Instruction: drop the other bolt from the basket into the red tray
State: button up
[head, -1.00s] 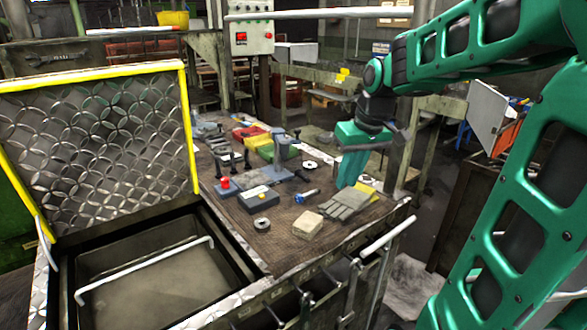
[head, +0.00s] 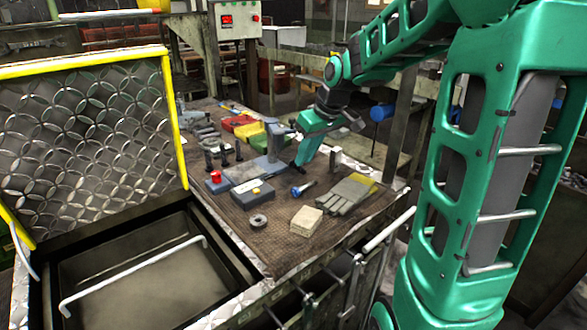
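The red tray (head: 238,122) is a small bin at the back of the workbench, in a row with a yellow one (head: 251,131) and a green one (head: 259,142); I cannot see into it. My gripper (head: 299,164) points down to the left, low over the bench beside the blue-grey device (head: 272,152). The fingers are small and dark, so I cannot tell whether they hold anything. A blue-headed bolt-like piece (head: 302,189) lies in front of it. Several dark upright bolt-like pieces (head: 224,156) stand on the left. I cannot make out a basket for sure.
A glove (head: 348,194), a pale block (head: 306,221), a metal ring (head: 258,221) and a dark box with a yellow mark (head: 252,193) lie at the front. An open pit with a raised patterned lid (head: 85,140) is on the left. A control box (head: 236,20) stands behind.

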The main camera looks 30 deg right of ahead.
jog(key=x, duration=0.3)
jog(key=shift+f, duration=0.1)
grip_shut()
jog(key=shift+r, duration=0.65)
jog(key=shift+v, duration=1.2)
jog(key=s+d, duration=0.1)
jog(key=s, duration=0.4)
jog(key=s+d, duration=0.2)
jog(key=s, duration=0.3)
jog(key=s+d, duration=0.2)
jog(key=s, duration=0.4)
jog(key=shift+s+d, duration=0.1)
jog(key=shift+d, duration=0.1)
